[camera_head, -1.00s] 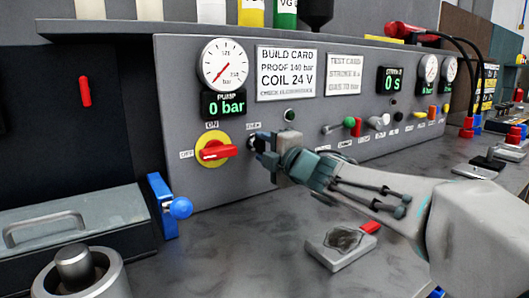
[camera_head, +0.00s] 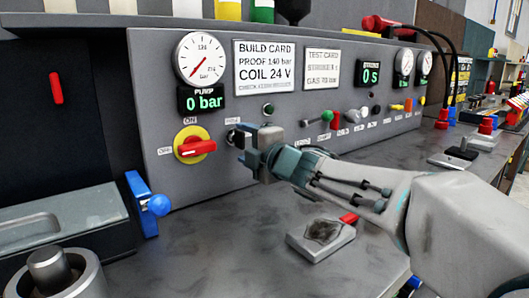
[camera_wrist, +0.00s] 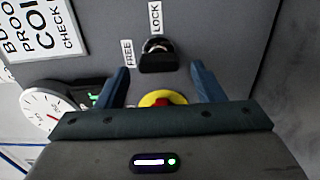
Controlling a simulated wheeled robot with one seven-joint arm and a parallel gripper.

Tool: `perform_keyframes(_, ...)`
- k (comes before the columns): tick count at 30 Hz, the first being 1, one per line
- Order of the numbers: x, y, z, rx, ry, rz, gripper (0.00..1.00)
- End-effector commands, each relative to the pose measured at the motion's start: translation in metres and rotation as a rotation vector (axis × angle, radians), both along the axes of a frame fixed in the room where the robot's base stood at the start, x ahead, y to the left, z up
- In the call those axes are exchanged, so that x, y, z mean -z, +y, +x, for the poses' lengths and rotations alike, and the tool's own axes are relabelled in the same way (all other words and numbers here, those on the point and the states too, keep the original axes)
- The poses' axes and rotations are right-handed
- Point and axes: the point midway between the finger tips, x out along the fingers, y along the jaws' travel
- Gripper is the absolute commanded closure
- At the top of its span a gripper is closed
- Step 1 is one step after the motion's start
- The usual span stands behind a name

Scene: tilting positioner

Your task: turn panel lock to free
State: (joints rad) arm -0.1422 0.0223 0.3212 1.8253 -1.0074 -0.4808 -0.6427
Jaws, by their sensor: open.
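The panel lock (camera_wrist: 158,55) is a dark knob with a bright metal part, set in the grey panel. In the wrist view the FREE label (camera_wrist: 127,53) is to its left and the LOCK label (camera_wrist: 155,18) above it. I cannot tell for sure which label it points to. My gripper (camera_wrist: 158,68) is open, with one blue-grey finger on each side of the lock in the picture. I see no contact. In the head view my gripper (camera_head: 243,140) is close to the panel and hides most of the lock.
The red and yellow switch (camera_head: 194,146) is just left of my gripper. A row of levers and knobs (camera_head: 326,117) runs to the right. A blue clamp-like part (camera_head: 143,201) stands at the panel's left end. A small block (camera_head: 321,238) lies on the bench.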

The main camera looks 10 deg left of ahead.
Motion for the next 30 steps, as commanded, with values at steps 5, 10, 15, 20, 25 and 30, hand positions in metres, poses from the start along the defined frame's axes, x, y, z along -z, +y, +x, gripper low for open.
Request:
perform_keyframes(5, -0.003, -0.025, -0.020, 0.005, -0.001, 0.000, 0.38)
perform_keyframes(10, -0.003, -0.052, -0.044, 0.004, -0.002, -0.001, 0.38)
perform_keyframes(15, -0.003, -0.076, -0.065, 0.003, -0.001, -0.001, 0.38)
perform_keyframes(20, -0.002, -0.091, -0.078, 0.001, -0.002, -0.001, 0.38)
perform_keyframes(25, -0.001, -0.097, -0.083, 0.001, -0.001, -0.001, 0.38)
perform_keyframes(30, 0.000, -0.097, -0.083, 0.001, 0.000, 0.000, 0.38)
